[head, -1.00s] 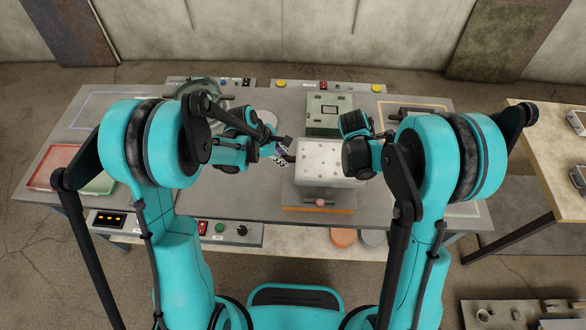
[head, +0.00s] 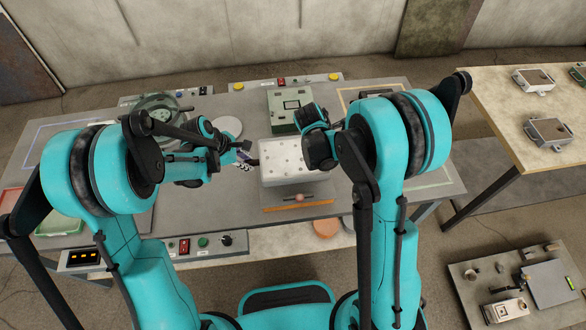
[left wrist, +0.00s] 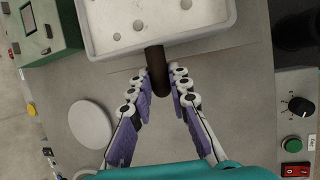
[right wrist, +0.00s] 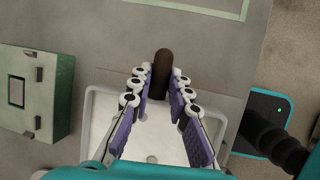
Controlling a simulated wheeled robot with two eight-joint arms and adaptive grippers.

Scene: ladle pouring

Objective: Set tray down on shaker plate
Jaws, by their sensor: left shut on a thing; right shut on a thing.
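The white tray (head: 287,158), dotted with holes, is level over the main table. It also shows in the left wrist view (left wrist: 115,35) and in the right wrist view (right wrist: 102,108). My left gripper (left wrist: 160,88) is shut on a dark rod-shaped handle at one tray side. My right gripper (right wrist: 162,85) is shut on the opposite handle; in the head view my wrist hides its fingers. I cannot tell whether the tray touches the table. A flat grey plate (head: 553,283) sits on a low stand at the lower right; whether it is the shaker plate is unclear.
A green box (head: 295,110) stands behind the tray, and a pale round disc (head: 228,127) lies left of it. An orange-edged strip (head: 300,208) lies in front. A side table (head: 495,100) with metal boxes is at right. Floor shows between the tables.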

